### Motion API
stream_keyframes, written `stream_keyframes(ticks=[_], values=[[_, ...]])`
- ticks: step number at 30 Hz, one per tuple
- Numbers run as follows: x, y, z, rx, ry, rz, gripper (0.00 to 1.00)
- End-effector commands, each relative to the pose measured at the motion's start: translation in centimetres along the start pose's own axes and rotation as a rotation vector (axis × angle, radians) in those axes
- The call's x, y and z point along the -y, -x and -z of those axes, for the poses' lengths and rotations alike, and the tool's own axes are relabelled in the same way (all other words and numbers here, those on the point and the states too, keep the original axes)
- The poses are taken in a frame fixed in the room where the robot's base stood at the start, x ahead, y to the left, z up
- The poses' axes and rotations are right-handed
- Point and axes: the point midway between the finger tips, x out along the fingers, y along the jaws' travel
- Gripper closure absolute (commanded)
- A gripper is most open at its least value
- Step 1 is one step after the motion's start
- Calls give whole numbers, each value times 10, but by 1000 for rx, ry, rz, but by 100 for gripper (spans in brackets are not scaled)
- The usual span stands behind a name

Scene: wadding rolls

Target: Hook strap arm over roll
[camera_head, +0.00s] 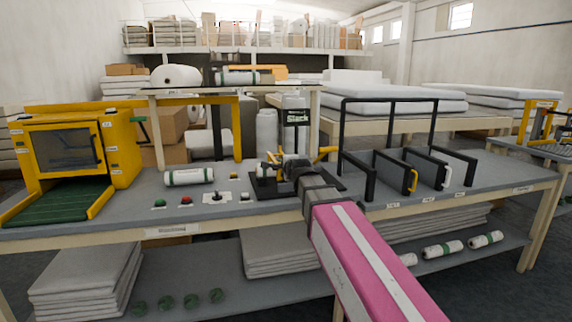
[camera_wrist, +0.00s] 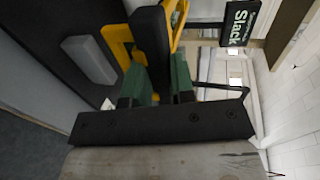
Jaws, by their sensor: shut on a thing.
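The strapping fixture has a dark base (camera_head: 270,190) on the bench, with yellow arms; one yellow arm (camera_head: 326,152) sticks up at its right. My gripper (camera_head: 290,170) is at this fixture and covers much of it. In the wrist view, the green-padded fingers of my gripper (camera_wrist: 158,84) are shut on a black bar (camera_wrist: 152,45), which seems to be part of the strap arm, beside yellow parts (camera_wrist: 116,38). A pale roll (camera_head: 265,170) shows partly in the fixture. Whether the strap arm lies over it is hidden.
A "Slack" sign (camera_head: 297,117) stands behind the fixture. A white roll with green bands (camera_head: 188,176) lies to the left, near several push buttons (camera_head: 186,200). A yellow machine (camera_head: 110,150) stands far left; black frames (camera_head: 390,175) stand to the right.

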Motion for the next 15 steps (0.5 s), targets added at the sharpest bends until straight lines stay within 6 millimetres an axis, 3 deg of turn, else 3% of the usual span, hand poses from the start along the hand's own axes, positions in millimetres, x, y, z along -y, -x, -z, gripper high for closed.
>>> stream_keyframes(ticks=[1, 13, 14, 15], values=[[-13, 2, 0, 1, 0, -37, 100], [-18, 4, 0, 0, 0, -40, 100], [-18, 4, 0, 0, 0, -39, 58], [-18, 4, 0, 0, 0, -40, 52]])
